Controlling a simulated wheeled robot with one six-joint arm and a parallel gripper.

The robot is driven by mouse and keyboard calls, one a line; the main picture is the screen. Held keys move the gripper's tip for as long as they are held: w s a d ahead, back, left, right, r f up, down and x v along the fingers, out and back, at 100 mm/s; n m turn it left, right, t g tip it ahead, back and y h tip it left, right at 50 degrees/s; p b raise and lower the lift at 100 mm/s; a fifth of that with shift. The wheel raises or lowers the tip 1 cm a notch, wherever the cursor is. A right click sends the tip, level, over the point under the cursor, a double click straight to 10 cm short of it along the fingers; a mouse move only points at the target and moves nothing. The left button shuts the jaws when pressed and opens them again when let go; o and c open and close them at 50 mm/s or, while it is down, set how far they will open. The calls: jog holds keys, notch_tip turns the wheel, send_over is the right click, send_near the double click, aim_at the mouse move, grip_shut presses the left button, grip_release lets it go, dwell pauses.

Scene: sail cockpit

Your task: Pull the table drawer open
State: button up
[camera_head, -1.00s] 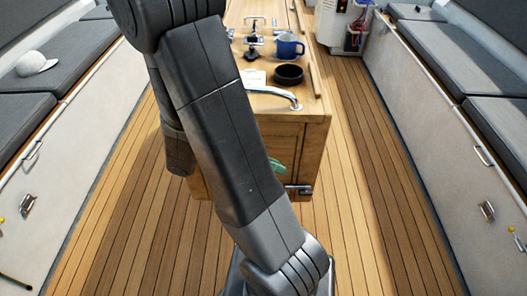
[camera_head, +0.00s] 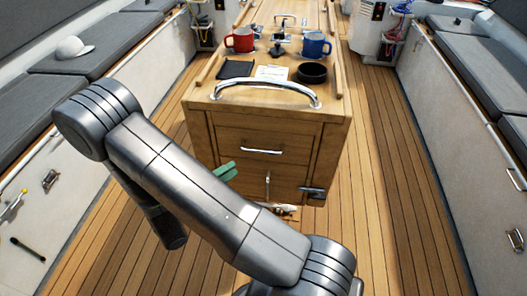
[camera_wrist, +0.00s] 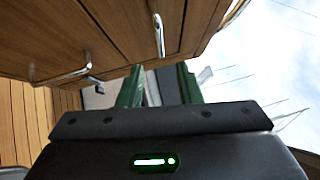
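The wooden table (camera_head: 230,112) stands ahead with its front facing me. Its drawer (camera_head: 290,137) is shut and has a horizontal metal handle (camera_head: 262,151). In the wrist view the scene is turned on its side and this handle (camera_wrist: 159,36) runs upright, above the fingers in the picture. My gripper (camera_head: 225,172) shows green fingertips left of and below the handle, in front of the table. In the wrist view my gripper (camera_wrist: 158,88) has its two green fingers apart with nothing between them. My arm hides the table's lower left.
Below the drawer is a door with a vertical handle (camera_head: 267,185) and a dark latch (camera_head: 312,192). A curved grab rail (camera_head: 265,90) spans the tabletop's front edge. Red mug (camera_head: 240,40), blue mug (camera_head: 315,45) and black bowl (camera_head: 312,72) stand on top.

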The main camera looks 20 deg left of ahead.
aim_at(261, 152)
jog(key=x, duration=1.2)
jog(key=shift+r+p, duration=0.1)
jog(key=shift+p, duration=0.3)
grip_shut()
